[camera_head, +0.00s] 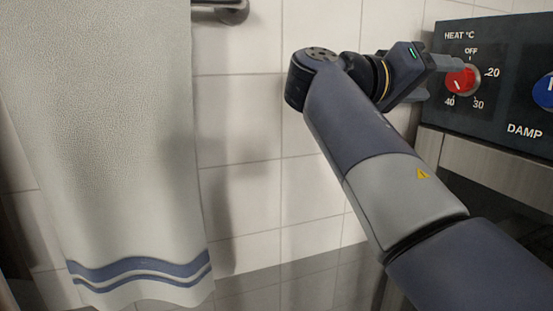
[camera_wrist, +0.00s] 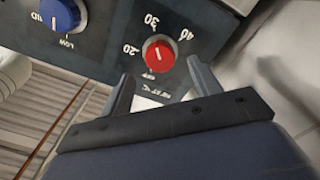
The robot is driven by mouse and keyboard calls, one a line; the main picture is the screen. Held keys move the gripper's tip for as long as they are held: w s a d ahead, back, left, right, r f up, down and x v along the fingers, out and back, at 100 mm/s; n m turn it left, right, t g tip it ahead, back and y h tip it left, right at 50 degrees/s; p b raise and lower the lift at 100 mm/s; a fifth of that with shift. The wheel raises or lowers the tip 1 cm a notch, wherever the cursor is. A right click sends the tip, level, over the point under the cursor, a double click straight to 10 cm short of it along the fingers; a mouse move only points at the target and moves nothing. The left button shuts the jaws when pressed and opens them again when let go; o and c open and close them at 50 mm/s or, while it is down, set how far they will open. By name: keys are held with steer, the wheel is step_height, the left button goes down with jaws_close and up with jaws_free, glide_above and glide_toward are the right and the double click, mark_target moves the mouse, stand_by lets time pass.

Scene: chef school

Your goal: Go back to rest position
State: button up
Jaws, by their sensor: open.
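My gripper (camera_head: 450,79) is open in front of the heat panel, close to the red knob (camera_head: 462,82). In the wrist view, the two fingers of my gripper (camera_wrist: 160,69) stand apart, one on each side of the red knob (camera_wrist: 158,54), with nothing held between them. The knob appears just beyond the fingertips; I cannot tell whether a finger touches it. The knob has a white mark and sits among the labels OFF, 20, 30 and 40; the exact setting is unclear. My arm reaches up from the lower right in the head view.
A dark control panel (camera_head: 500,110) carries the red knob and a blue knob (camera_head: 547,92). A white towel with blue stripes (camera_head: 120,130) hangs at the left from a metal rail (camera_head: 232,13). The white tiled wall (camera_head: 240,120) between towel and arm is clear.

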steer(key=shift+v, duration=2)
steer(key=shift+f, duration=0.1)
